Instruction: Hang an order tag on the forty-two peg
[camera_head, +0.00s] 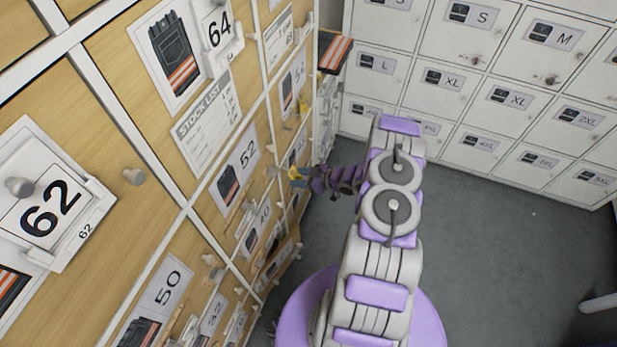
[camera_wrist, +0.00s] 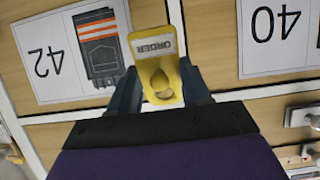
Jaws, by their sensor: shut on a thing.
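My gripper (camera_wrist: 160,92) is shut on a yellow order tag (camera_wrist: 153,62) in the wrist view. The tag has a white ORDER label and a drop-shaped hole, and stands out between the fingers in front of the drawer fronts. An upside-down 42 card (camera_wrist: 45,62) is left of the tag, with a picture of dark trousers with orange bands. A 40 card (camera_wrist: 275,28) is to the right. I cannot make out the forty-two peg in the wrist view. In the head view my gripper (camera_head: 302,179) and the tag are small, close to the wooden drawer wall.
Wooden drawers with knobs, cards and a stock list (camera_head: 205,122) fill the left. A large 62 card (camera_head: 50,210) is nearest. Dark folded workwear (camera_head: 335,53) juts out at the far end. White lockers (camera_head: 462,78) stand at the back.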

